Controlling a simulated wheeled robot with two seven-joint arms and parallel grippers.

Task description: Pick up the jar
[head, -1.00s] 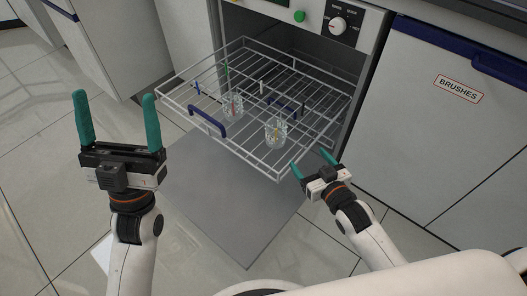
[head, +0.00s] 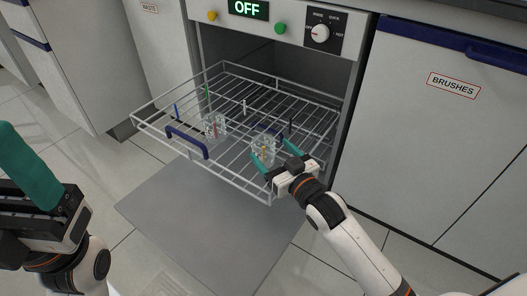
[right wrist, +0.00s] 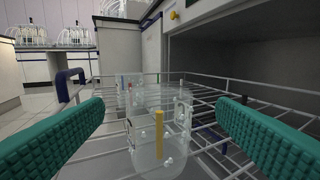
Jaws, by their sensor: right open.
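A clear glass jar (head: 264,149) with a yellow strip stands on the pulled-out wire rack (head: 150,124). It also shows in the right wrist view (right wrist: 172,160), between and slightly beyond the two teal fingers. A second clear jar (head: 215,126) with a reddish strip stands on the rack to its left. My right gripper (head: 275,155) is open and empty at the rack's front right, its fingers reaching to either side of the nearer jar. Contact cannot be told. My left gripper (head: 30,168) is partly cut off at the left edge; one finger shows, with nothing against it.
The rack has a blue handle (head: 186,142) and thin coloured upright pegs. The oven cavity (head: 285,62) is open behind it, under a panel reading OFF (head: 248,9). A cabinet marked BRUSHES (head: 453,86) stands close on the right. A grey panel (head: 190,215) lies below the rack.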

